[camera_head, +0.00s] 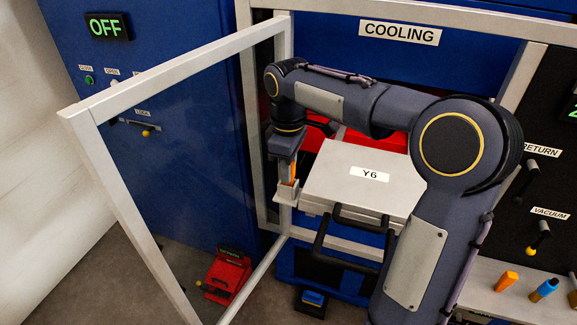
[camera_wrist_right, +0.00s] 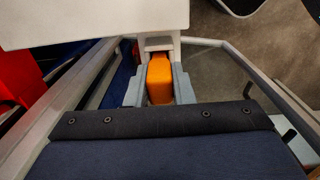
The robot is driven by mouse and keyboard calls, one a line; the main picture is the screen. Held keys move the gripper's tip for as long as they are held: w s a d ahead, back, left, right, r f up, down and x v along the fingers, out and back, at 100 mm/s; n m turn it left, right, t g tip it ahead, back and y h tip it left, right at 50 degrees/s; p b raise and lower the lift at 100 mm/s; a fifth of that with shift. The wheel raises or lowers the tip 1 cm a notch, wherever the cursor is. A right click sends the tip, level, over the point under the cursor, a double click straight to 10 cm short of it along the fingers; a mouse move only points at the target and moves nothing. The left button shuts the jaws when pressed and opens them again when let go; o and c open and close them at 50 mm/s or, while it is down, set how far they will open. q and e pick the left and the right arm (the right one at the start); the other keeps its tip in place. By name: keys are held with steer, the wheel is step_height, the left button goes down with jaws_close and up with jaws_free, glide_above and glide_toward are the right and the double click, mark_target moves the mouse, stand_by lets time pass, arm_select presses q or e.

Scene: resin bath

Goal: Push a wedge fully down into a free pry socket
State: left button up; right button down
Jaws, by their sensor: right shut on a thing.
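My right gripper (camera_head: 288,172) points down and is shut on an orange wedge (camera_head: 293,171). In the right wrist view the wedge (camera_wrist_right: 159,80) sits between the two grey fingers. A pale bracket-like socket (camera_head: 287,194) juts from the left side of the grey box labelled Y6 (camera_head: 340,160). The wedge's lower end is at this socket, and how deep it sits inside is hidden. In the wrist view the socket (camera_wrist_right: 160,43) shows just beyond the wedge, beside the pale box edge (camera_wrist_right: 90,22). My left gripper is not in view.
An open metal-framed gate (camera_head: 150,85) stands at left. A black handle (camera_head: 325,240) sticks out from the box front. A shelf at right holds an orange piece (camera_head: 507,281) and a blue one (camera_head: 544,290). Red (camera_head: 228,274) and blue (camera_head: 313,298) pedals lie low.

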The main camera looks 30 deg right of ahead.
steer(key=shift+f, duration=0.25)
steer(key=c, duration=1.3)
jaws_free()
steer(key=shift+o, duration=0.2)
steer(key=shift+r, duration=0.55)
step_height(320, 180, up, 12)
steer(key=p, duration=0.1)
steer(key=shift+f, duration=0.25)
